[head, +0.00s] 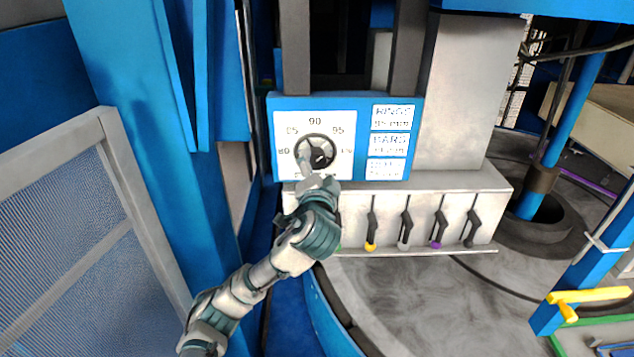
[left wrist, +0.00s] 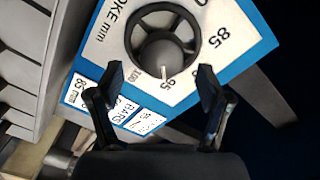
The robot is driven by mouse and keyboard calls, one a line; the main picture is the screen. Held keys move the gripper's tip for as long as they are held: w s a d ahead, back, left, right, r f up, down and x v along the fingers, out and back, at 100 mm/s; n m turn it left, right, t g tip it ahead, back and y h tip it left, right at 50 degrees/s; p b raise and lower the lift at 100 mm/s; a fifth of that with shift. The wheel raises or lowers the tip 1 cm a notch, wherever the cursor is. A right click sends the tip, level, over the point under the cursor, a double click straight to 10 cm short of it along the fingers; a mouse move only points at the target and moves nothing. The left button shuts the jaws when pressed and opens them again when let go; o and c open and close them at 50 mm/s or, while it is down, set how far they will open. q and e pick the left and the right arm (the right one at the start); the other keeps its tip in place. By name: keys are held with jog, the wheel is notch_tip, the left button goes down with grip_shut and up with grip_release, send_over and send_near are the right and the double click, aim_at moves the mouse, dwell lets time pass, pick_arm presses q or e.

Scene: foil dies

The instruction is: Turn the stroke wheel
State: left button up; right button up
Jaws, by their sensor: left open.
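The stroke wheel (head: 318,141) is a dark round handwheel on a white dial plate (head: 345,172) marked from 80 to 100, fixed to a blue panel. In the left wrist view, the wheel (left wrist: 163,50) shows its ring and grey hub, with a white mark by the 95. My left gripper (head: 307,166) is in front of the lower part of the wheel and partly hides it. In the left wrist view, the gripper (left wrist: 150,85) has its fingers wide apart with nothing between them. The wheel lies beyond the fingertips; I cannot tell any contact. My right gripper is not seen.
Labels (head: 389,144) sit right of the dial. Below is a pale ledge (head: 430,182) with several hanging levers (head: 405,230), near my left forearm. A blue post and mesh guard (head: 70,260) stand at the left. A round grey table (head: 420,300) lies in front.

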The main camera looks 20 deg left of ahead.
pick_arm(q)
jog(key=v, duration=0.7)
jog(key=shift+s, duration=0.25)
jog(key=shift+d, duration=0.1)
